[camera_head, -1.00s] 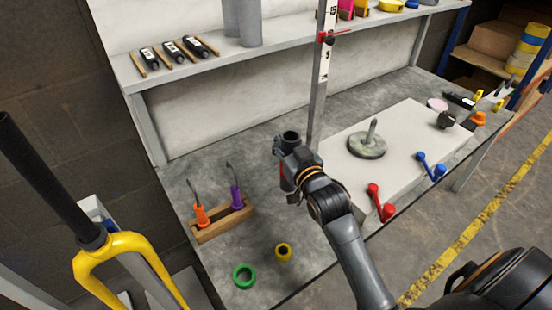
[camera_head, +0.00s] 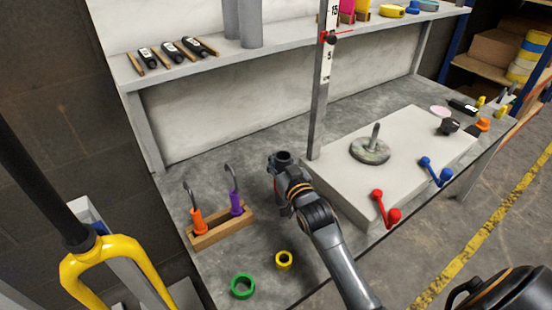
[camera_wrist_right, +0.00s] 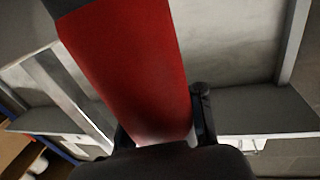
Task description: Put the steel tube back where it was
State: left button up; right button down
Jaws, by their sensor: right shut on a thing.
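My right gripper (camera_head: 281,166) is over the bench, left of the pale slab. In the right wrist view my right gripper (camera_wrist_right: 162,132) is shut on a long red thing (camera_wrist_right: 130,65) with a dark grey end at the upper left. I cannot tell whether this is the steel tube; in the head view it is mostly hidden by the gripper. Two plain grey upright cylinders (camera_head: 250,22) stand on the shelf, their tops cut off by the picture edge. My left gripper is not in view.
The bench (camera_head: 262,205) has a wooden block (camera_head: 220,228) with orange and purple hooked tools, a green ring (camera_head: 242,286) and a yellow ring (camera_head: 284,260). The shelf (camera_head: 205,66) holds several black items.

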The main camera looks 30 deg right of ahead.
jog(key=shift+r, duration=0.15)
jog(key=c, duration=1.8)
grip_release()
jog(key=shift+f, duration=0.2)
jog(key=o, duration=0.8)
jog(key=shift+o, duration=0.2)
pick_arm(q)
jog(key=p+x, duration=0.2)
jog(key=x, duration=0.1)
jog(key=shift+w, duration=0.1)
pick_arm(e)
jog(key=s, duration=1.2)
jog(key=shift+a+r, duration=0.2)
jog(key=shift+a, duration=0.15)
